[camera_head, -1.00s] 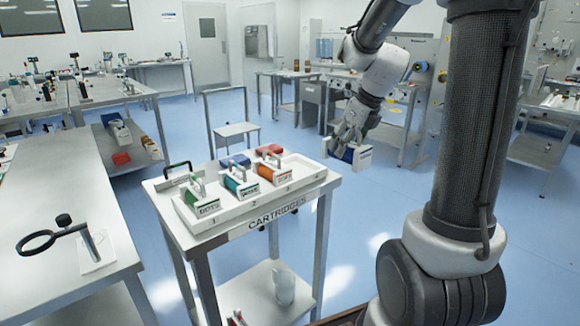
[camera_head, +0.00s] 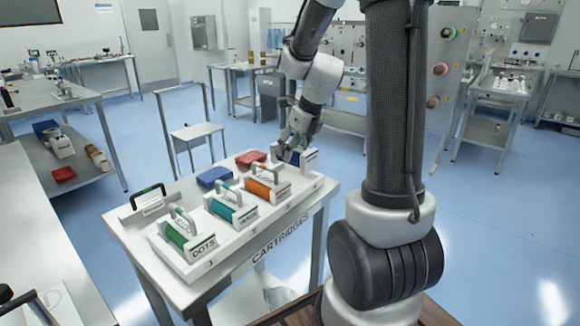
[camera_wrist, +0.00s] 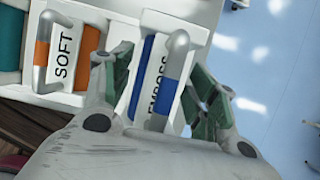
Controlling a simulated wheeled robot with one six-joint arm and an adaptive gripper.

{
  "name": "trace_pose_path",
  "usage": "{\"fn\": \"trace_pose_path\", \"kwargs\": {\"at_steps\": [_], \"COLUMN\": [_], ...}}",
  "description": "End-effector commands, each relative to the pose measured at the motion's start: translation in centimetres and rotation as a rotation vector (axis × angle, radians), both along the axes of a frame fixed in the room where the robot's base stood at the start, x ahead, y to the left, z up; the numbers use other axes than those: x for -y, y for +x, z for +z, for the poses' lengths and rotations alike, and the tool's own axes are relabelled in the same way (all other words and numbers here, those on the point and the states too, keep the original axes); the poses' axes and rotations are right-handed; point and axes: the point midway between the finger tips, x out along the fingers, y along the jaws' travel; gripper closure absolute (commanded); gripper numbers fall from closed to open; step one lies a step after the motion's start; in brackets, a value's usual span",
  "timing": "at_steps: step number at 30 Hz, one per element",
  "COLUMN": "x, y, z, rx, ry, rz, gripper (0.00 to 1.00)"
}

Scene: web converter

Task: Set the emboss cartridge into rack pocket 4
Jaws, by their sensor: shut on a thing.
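The emboss cartridge (camera_head: 310,157), blue and white, is held by my gripper (camera_head: 292,150) at the right end of the white rack (camera_head: 228,252). In the wrist view, the fingers of my gripper (camera_wrist: 160,78) stand on both sides of the cartridge's grey handle, with its EMBOSS label (camera_wrist: 157,92) between them. The orange SOFT cartridge (camera_head: 265,191) stands beside it to the left. Pocket 4 is hidden by the gripper and cartridge; I cannot tell whether the cartridge touches the rack floor.
The teal cartridge (camera_head: 228,208) and green DOTS cartridge (camera_head: 190,236) fill the rack's left part. Behind them lie a blue block (camera_head: 214,177) and a red block (camera_head: 250,158). The rack stands on a white cart (camera_head: 130,228) labelled CARTRIDGES. Blue floor is open to the right.

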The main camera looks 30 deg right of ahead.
Motion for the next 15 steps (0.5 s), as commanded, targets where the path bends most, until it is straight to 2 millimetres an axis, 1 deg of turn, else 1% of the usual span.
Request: {"fn": "trace_pose_path", "kwargs": {"at_steps": [1, 7, 12, 15], "x": [0.0, 0.0, 0.0, 0.0], "y": [0.0, 0.0, 0.0, 0.0], "z": [-0.6, -2.4, -4.8, -5.1], "rx": [-0.001, -0.001, 0.0, 0.002], "ry": [0.001, 0.0, 0.0, 0.0], "rz": [-0.001, -0.001, -0.001, -0.001], "gripper": [0.81, 0.81, 0.81, 0.81]}}
